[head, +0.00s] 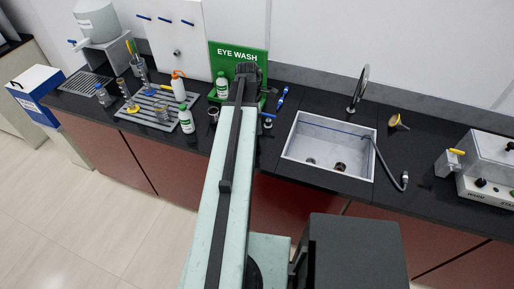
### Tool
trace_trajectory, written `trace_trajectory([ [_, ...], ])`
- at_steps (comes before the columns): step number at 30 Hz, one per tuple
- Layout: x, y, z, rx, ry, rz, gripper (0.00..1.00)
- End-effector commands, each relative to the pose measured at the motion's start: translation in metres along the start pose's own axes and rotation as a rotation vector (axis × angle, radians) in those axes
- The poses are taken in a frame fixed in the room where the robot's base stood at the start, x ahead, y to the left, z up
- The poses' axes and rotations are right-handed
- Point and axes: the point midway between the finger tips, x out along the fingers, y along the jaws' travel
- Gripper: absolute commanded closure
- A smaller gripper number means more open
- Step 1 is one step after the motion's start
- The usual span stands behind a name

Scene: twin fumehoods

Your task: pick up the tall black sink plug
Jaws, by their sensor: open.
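My arm reaches away from me over the black worktop, and my gripper (248,70) is at its far end, in front of the green eye wash board. The gripper is open; its fingers are small and dark, and I see nothing held in it. I cannot single out the tall black sink plug for certain. Two small dark round things, one at the left (311,162) and one at the right (340,167), lie on the floor of the white sink (294,146). A small dark upright item (268,123) stands on the worktop left of the sink. My arm hides part of the worktop.
A tap (358,90) rises behind the sink, and a hose (384,161) hangs over its right edge. Bottles, including a white one (186,121), stand around a grey drying mat (150,121) on the left. A brass funnel (399,122) and a white device (488,160) are right.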

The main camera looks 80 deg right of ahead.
Motion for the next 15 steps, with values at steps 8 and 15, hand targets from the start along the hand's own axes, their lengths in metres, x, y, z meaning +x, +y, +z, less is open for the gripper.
trace_trajectory([
  [8,-0.0015,-0.0004,0.0007,0.001,0.000,0.000,1.00],
  [15,-0.0015,-0.0003,0.0005,0.001,0.000,0.000,1.00],
])
